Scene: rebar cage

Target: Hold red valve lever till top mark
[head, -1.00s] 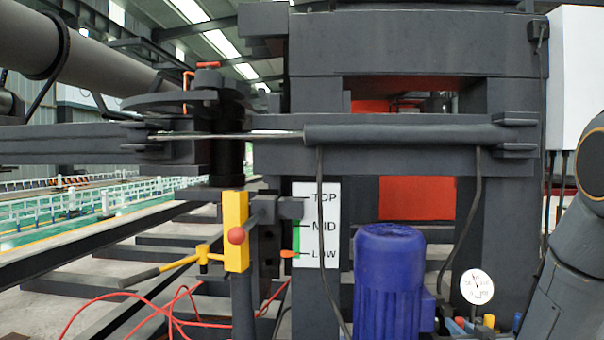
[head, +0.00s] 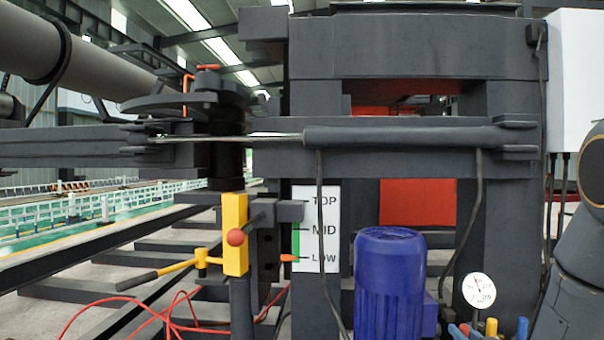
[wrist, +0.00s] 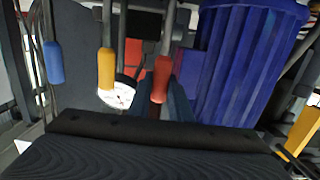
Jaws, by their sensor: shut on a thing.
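The red valve lever (wrist: 161,80) hangs in the middle of the wrist view, with my gripper (wrist: 162,98) shut around its handle. In the head view the red lever (head: 465,330) shows only as a small tip at the bottom edge. The white scale board (head: 329,271) carries TOP, MID and LOW marks. Its orange pointer (head: 289,257) stands level with LOW. A green strip (head: 296,240) runs beside MID.
A yellow lever (wrist: 106,68) and a blue lever (wrist: 55,62) stand beside the red one. A blue ribbed motor (head: 390,285) is close by. A round gauge (head: 478,291) sits behind the levers. Red hoses (head: 130,302) lie on the left.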

